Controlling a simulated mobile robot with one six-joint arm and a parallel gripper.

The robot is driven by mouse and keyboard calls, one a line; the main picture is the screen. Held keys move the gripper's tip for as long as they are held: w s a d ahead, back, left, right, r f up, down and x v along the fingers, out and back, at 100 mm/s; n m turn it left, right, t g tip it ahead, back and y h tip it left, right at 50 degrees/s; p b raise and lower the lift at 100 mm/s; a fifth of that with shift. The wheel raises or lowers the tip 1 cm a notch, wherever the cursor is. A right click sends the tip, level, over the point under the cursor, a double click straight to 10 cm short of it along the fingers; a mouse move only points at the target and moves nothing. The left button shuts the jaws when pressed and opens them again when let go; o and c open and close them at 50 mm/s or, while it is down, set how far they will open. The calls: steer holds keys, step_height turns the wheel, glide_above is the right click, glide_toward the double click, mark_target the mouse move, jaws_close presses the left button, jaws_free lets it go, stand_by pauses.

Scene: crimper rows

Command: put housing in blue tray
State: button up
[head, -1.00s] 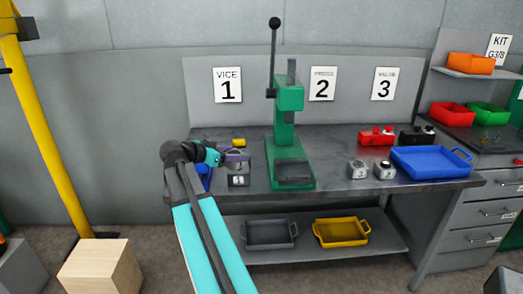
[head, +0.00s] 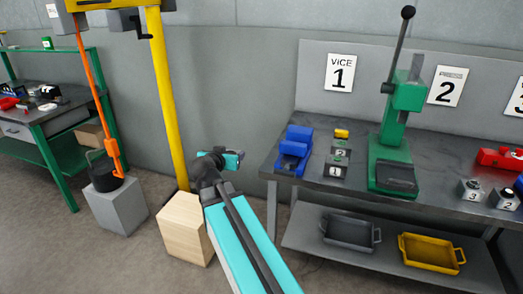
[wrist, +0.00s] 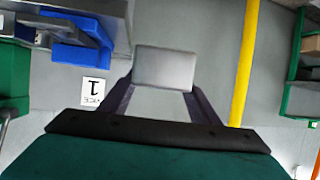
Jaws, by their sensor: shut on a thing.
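My gripper (wrist: 163,88) is shut on a pale grey block, the housing (wrist: 165,68), held between its two dark fingers in the wrist view. In the head view the teal end of my arm (head: 233,159) is in the air left of the workbench, and the housing cannot be made out there. A sliver of the blue tray (head: 519,186) shows at the right edge of the head view, on the bench top; the rest of it is out of frame.
The bench (head: 345,190) carries a blue vice (head: 294,150), small numbered blocks, a green press (head: 398,140) and a red fixture (head: 500,158). A yellow post (head: 170,95), a wooden block (head: 185,228) and a grey block (head: 116,206) stand left.

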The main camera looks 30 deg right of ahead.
steer(key=w+a+r+n+t+y, duration=0.2)
steer(key=a+r+n+y, duration=0.1)
steer(key=a, duration=0.6)
steer(key=w+a+r+n+t+y, duration=0.1)
steer(key=w+a+r+n+y, duration=0.2)
steer(key=a, duration=0.7)
steer(key=shift+n+t+y, duration=0.4)
steer(key=shift+n+y, duration=0.9)
steer(key=shift+y, duration=0.3)
